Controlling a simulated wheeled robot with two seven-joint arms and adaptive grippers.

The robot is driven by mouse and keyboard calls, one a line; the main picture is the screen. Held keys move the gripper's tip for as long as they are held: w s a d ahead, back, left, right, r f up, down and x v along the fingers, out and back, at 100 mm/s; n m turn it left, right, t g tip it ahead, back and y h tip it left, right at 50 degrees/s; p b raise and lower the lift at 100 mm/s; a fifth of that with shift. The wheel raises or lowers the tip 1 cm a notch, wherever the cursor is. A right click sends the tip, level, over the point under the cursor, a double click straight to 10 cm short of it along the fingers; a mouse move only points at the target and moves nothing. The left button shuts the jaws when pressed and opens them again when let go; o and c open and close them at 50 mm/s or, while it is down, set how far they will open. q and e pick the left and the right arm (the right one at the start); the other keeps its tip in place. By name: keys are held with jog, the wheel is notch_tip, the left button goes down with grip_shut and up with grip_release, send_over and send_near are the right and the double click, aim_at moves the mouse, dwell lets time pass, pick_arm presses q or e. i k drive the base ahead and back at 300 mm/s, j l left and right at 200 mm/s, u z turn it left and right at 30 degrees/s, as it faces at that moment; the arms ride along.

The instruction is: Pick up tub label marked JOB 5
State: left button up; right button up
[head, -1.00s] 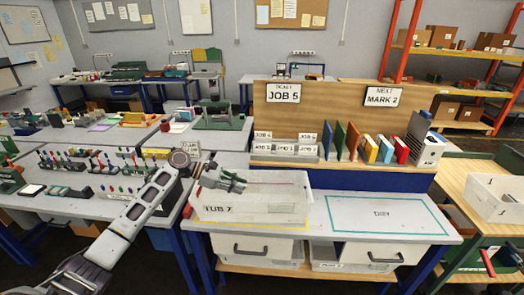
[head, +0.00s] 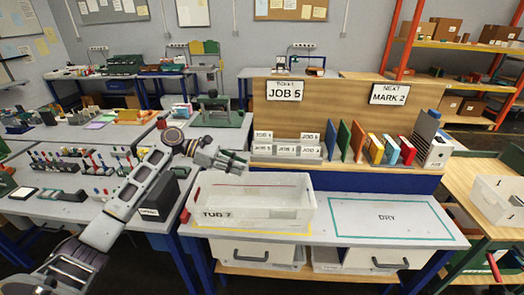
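Several small white tub labels stand in a two-row holder (head: 286,158) on the raised shelf at the back of the bench. Their print begins with JOB, but the numbers are too small to read surely, so I cannot tell which is JOB 5. A larger ticket sign reading JOB 5 (head: 285,90) hangs on the wooden board above. My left gripper (head: 240,163) is just left of the label holder, above the back left of the tub, apart from the labels. Its fingers look spread, with nothing between them. My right gripper is not in view.
A clear tub marked TUB 7 (head: 216,214) stands below the gripper. A green-outlined DRY area (head: 385,218) to its right is empty. Colored upright folders (head: 375,148) stand right of the labels.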

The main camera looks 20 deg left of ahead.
aim_at(260, 149)
jog(key=i+j, duration=0.4)
jog(key=i, duration=0.15)
jog(key=i+j, duration=0.45)
jog(key=i, duration=0.1)
